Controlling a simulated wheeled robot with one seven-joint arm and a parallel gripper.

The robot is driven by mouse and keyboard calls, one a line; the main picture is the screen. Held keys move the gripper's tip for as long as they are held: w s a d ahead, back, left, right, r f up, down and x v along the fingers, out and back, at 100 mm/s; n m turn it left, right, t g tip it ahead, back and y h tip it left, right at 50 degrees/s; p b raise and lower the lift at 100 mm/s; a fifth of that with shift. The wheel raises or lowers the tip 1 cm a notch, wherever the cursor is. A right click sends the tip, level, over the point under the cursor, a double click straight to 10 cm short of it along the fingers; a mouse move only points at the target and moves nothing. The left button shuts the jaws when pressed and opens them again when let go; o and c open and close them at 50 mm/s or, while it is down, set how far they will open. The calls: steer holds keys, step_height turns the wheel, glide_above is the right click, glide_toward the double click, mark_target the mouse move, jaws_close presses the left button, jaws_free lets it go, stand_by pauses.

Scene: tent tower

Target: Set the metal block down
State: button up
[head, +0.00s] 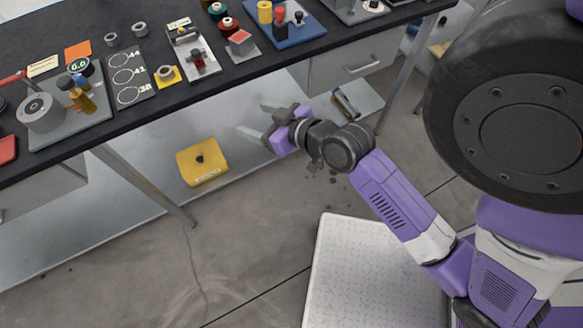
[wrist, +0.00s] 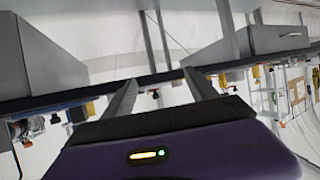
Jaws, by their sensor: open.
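My gripper (head: 256,119) is open in the head view. It is out in front of the bench, below the level of its top, with nothing visible between the fingers. The two fingers (wrist: 159,79) also show spread and empty in the wrist view. I cannot tell for sure which thing is the metal block. A small block with a red top (head: 240,40) sits on a grey plate on the bench, and a grey metal fixture with a red part (head: 197,59) stands left of it. Both are apart from my gripper.
The black bench top (head: 62,30) is crowded with small parts. A grey cylinder unit (head: 41,112) stands at its left end, a blue plate (head: 292,32) farther right. A yellow case (head: 202,161) is on the lower shelf. A drawer (head: 355,65) hangs under the bench. The floor in front is mostly clear.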

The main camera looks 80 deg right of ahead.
steer(key=s+a+r+n+t+y, duration=0.1)
steer(key=s+a+r+y, duration=0.1)
steer(key=s+a, duration=0.2)
steer(key=s+a+r+n+t+y, duration=0.1)
steer(key=s+a, duration=0.3)
steer(key=a, duration=0.6)
steer(key=s+a+r+n+t+y, duration=0.1)
steer(key=s+a+r+n+y, duration=0.1)
steer(key=a, duration=0.5)
steer(key=shift+s+r+n+y, duration=0.3)
steer(key=shift+s+r+n, duration=0.15)
steer(key=shift+s, duration=0.65)
steer(key=shift+f, duration=0.1)
